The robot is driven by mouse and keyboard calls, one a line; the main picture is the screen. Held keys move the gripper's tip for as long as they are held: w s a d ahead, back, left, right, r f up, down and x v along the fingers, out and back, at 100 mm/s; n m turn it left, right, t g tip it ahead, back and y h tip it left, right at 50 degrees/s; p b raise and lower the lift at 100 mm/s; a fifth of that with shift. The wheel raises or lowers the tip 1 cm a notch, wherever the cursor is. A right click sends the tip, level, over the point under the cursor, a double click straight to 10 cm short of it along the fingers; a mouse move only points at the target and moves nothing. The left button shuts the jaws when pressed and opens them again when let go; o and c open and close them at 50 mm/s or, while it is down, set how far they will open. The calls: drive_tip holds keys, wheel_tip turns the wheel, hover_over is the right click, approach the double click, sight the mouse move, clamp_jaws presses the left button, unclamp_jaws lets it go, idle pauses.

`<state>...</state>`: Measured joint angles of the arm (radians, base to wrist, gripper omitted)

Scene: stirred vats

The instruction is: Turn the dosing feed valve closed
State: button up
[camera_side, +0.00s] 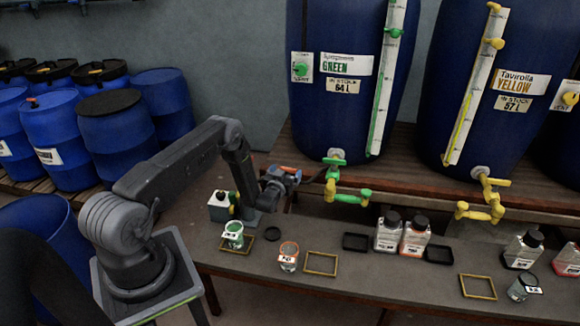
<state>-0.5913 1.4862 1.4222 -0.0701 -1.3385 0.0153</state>
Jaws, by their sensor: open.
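A yellow valve (494,182) sits in the same place on the vat labelled YELLOW (472,60). No label at either valve names it as the dosing feed valve, and I cannot tell how far either is turned. My gripper (322,177) is open and points right, just left of the green valve and pipework. I cannot tell whether its dark fingers touch the green parts.
Below is a bench (290,240) with a green-filled beaker (233,235), an orange-marked beaker (288,256), a white bottle (387,232), an orange-labelled bottle (415,236) and empty frames (321,263). Blue drums (118,130) stand at the left. Green sight tube (386,90) rises above the valve.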

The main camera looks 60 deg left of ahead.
sight(288, 169)
drive_tip(key=shift+x, duration=2.4)
drive_tip(key=c, duration=0.9)
